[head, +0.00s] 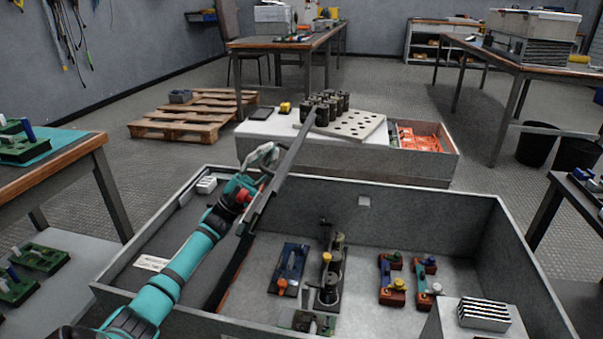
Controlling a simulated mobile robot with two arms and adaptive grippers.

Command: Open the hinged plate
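A long, thin dark grey plate (286,165) stands up from the open grey metal box (420,197). I see it nearly edge-on; I take it for the hinged plate. Its lower part runs down into the box, and its hinge cannot be made out. My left gripper (262,157) is on the plate's left side, close to its face, above the box's back wall. The plate's edge partly covers the gripper, so I cannot tell whether its fingers touch the plate or are open. My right gripper is not in view.
A finned block (484,313) is at the front right. Behind the box is a low bench with a perforated board (358,126). A wooden pallet (190,112) lies at the back left.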

